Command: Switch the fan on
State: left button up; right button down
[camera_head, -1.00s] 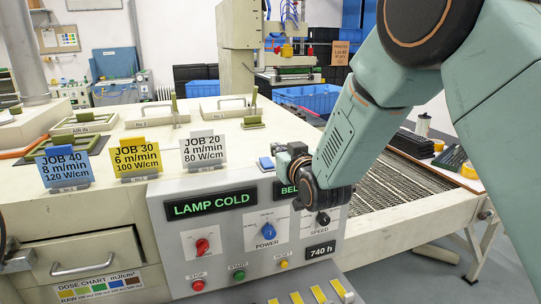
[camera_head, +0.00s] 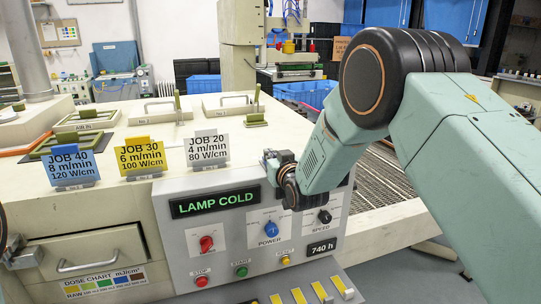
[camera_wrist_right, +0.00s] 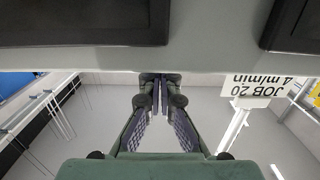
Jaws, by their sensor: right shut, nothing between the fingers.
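The grey control panel (camera_head: 180,250) stands at the front of the cream machine. It has a red knob (camera_head: 207,243), a blue power knob (camera_head: 271,229) and a black speed knob (camera_head: 325,216). Several yellow-marked switches (camera_head: 298,296) line the lower ledge; I cannot read which control is the fan's. My right gripper (camera_head: 273,166) is at the panel's top edge, its fingers mostly hidden by its wrist in the head view. In the right wrist view its fingers (camera_wrist_right: 160,92) are shut and empty. A part of my left gripper (camera_head: 18,258) shows at the left edge, its jaws unclear.
The lamp display (camera_head: 214,200) reads "LAMP COLD". Blue (camera_head: 72,165), yellow (camera_head: 140,157) and white (camera_head: 207,149) job cards stand on the machine top, left of my right gripper. A mesh conveyor (camera_head: 375,185) lies behind the right arm. Red, green and yellow buttons sit below the knobs.

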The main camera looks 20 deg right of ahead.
jog(key=shift+s+d, duration=0.1)
jog(key=shift+d, duration=0.25)
jog(key=shift+w+a+f+b, duration=0.35)
jog(key=shift+a+f+b, duration=0.1)
jog(key=shift+b, duration=0.2)
jog(key=shift+w+b, duration=0.15)
jog(key=shift+b, duration=0.2)
jog(key=shift+d+r, duration=0.15)
jog(key=shift+d, duration=0.15)
jog(key=shift+r+p, duration=0.2)
jog(key=shift+p, duration=0.1)
jog(key=r, duration=0.1)
jog(key=r+p, duration=0.2)
jog(key=r, duration=0.1)
jog(key=shift+w+a, duration=0.2)
jog(key=shift+w, duration=0.05)
jog(key=s+r+b, duration=0.1)
jog(key=s+r, duration=0.1)
jog(key=s, duration=0.8)
jog(key=shift+d+r+b, duration=0.35)
